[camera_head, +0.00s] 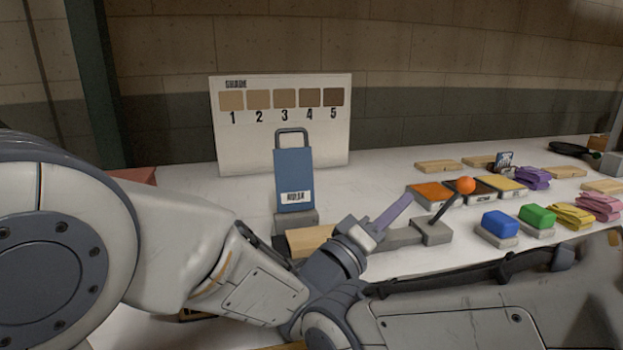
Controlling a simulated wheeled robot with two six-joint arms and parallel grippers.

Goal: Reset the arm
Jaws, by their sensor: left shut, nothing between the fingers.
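My left arm comes in from the left. Its gripper (397,211) is near the middle of the view, above the table, pointing up and to the right. Its slim purple-grey fingers look closed together, with nothing seen between them. A lever with an orange ball knob (466,185) stands just right of the fingertips. My right gripper does not show.
A white chart (282,157) with brown swatches numbered 1 to 5 stands behind the blue board. Blue (500,223) and green (537,216) blocks, folded cloths and colour trays (435,193) fill the table's right side. Bare white table (375,172) shows right of the chart.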

